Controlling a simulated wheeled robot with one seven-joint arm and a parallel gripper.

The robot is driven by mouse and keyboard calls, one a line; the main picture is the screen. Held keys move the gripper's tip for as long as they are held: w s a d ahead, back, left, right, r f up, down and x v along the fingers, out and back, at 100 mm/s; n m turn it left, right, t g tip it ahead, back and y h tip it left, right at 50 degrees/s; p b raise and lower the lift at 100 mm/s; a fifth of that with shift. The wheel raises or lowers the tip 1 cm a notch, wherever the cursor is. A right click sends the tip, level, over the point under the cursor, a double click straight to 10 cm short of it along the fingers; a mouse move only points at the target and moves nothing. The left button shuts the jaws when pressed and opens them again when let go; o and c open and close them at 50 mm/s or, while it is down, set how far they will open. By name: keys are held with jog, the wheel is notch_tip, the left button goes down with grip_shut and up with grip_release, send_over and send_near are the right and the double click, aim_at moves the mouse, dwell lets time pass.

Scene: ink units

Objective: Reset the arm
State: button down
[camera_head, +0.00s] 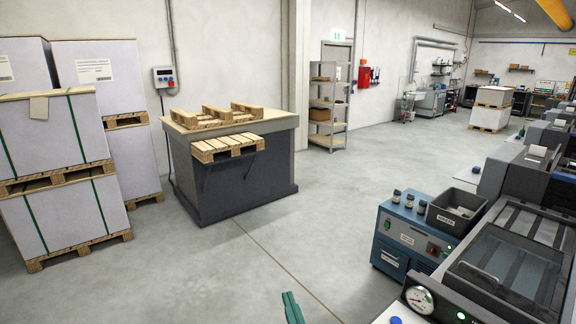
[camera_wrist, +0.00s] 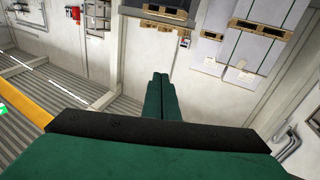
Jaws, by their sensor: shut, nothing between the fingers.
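My gripper (camera_wrist: 161,98) shows in the wrist view as two green fingers side by side, shut with nothing between them. The wrist view is turned over, with the ceiling low in the picture and the pallets at the top. In the head view only a small green tip of my gripper (camera_head: 292,308) shows at the bottom edge, over open floor. It touches nothing that I can see. The rest of my arm is out of the head view.
A dark workbench (camera_head: 235,185) with wooden pallets stands ahead. Wrapped stacks on pallets (camera_head: 60,215) stand at the left. At the right are a blue unit (camera_head: 400,240) with small bottles on top, a grey bin (camera_head: 455,212) and a machine (camera_head: 510,265). The middle floor is clear.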

jog(key=s+a+f+m+g+h, duration=0.1)
jog(key=s+a+f+m+h, duration=0.2)
jog(key=s+f, duration=0.65)
jog(key=s+a+f+m+h, duration=0.1)
jog(key=s+f+m+h, duration=0.3)
jog(key=s+f, duration=0.5)
jog(key=s+d+f+n+g+y, duration=0.1)
jog(key=s+d+n+y, duration=0.1)
jog(key=s, duration=1.9)
jog(key=shift+s+d+f+n, duration=0.2)
jog(key=shift+d+n, duration=0.5)
jog(key=shift+d, duration=0.05)
